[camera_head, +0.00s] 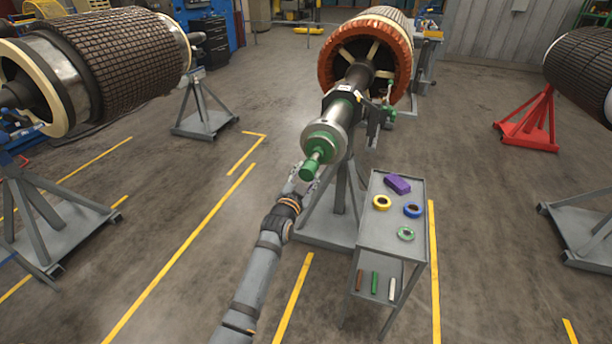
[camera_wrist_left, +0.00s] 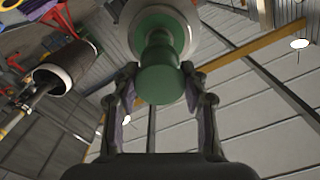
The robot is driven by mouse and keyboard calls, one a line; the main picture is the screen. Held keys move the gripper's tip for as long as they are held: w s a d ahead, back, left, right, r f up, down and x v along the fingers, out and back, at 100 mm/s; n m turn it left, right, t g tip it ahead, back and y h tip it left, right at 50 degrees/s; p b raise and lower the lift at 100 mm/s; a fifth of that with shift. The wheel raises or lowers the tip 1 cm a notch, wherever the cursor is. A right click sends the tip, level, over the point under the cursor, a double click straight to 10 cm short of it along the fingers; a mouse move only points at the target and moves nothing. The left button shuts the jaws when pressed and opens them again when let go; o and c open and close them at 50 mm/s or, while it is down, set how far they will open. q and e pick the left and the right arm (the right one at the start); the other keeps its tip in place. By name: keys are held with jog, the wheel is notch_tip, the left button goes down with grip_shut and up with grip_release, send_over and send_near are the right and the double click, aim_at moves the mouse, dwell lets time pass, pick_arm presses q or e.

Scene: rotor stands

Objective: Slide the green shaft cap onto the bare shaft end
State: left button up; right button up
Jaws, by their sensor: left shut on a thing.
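The green shaft cap (camera_head: 312,166) is at the near end of the silver shaft (camera_head: 341,113) of the middle rotor, in line with it. In the left wrist view the cap (camera_wrist_left: 160,84) shows a round knob, a narrower neck and a wider green disc. The disc lies in front of the pale round shaft end (camera_wrist_left: 198,18), which shows around it. I cannot tell how deep the cap sits on the shaft. My left gripper (camera_head: 305,176) is shut on the cap, with one finger on each side in the left wrist view (camera_wrist_left: 160,72). My right gripper is not in view.
The middle rotor (camera_head: 326,70) rests on a grey stand (camera_head: 340,230). A grey cart (camera_head: 385,232) stands right of my left arm, with tape rolls and a purple block (camera_head: 397,184) on top. Other rotors stand left and right. Open floor lies left of my arm.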

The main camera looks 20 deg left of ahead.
pick_arm(q)
jog(key=shift+w, duration=0.3)
jog(key=shift+w+b, duration=0.7)
jog(key=shift+w, duration=0.5)
jog(key=shift+w, duration=0.2)
jog(key=shift+w+d+b, duration=0.1)
jog(key=shift+w+b, duration=0.25)
jog(key=shift+w, duration=0.15)
jog(key=shift+w, duration=0.15)
dwell(0.5)
jog(key=o, duration=1)
jog(key=shift+o, duration=0.2)
jog(key=o, duration=0.5)
